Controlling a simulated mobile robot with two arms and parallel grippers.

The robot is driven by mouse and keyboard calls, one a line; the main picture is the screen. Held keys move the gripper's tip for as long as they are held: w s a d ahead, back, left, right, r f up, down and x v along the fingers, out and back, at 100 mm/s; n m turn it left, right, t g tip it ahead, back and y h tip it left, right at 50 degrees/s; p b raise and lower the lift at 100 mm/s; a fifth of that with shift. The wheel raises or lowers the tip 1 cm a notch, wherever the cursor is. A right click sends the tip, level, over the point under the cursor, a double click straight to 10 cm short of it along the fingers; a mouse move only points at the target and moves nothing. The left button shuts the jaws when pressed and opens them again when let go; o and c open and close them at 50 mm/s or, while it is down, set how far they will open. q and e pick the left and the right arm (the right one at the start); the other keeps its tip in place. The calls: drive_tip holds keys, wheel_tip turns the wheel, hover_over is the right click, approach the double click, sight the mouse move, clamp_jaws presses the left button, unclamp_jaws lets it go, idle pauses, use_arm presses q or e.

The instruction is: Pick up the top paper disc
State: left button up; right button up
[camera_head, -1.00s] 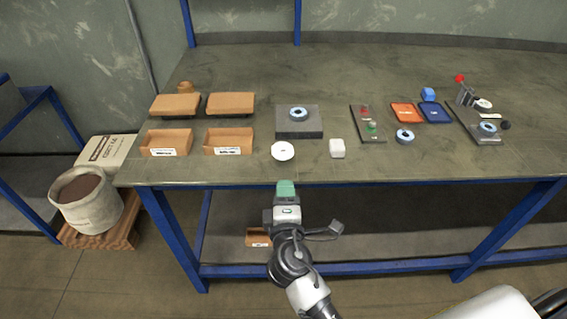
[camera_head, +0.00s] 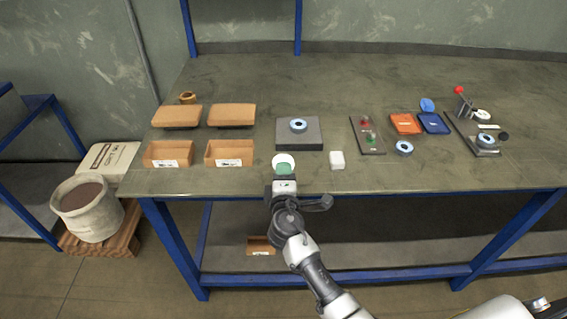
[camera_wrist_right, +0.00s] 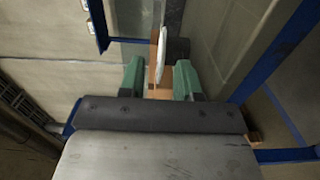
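A white paper disc (camera_head: 281,157) lies near the front edge of the table; I cannot tell how many discs are stacked there. In the right wrist view the white disc (camera_wrist_right: 162,45) shows edge-on, as a thin white shape. My right gripper (camera_head: 284,169) covers the disc's near part in the head view. In the wrist view its two green fingers (camera_wrist_right: 159,70) stand apart, one on each side of the disc's near edge, with visible gaps. It is open and does not grip the disc. My left gripper is not in view.
Two orange-brown bins (camera_head: 229,153) stand to the left. The blue table frame (camera_head: 400,271) runs below.

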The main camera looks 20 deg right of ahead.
drive_tip(key=shift+s, duration=0.1)
drive_tip(key=shift+c, duration=0.2)
clamp_jaws()
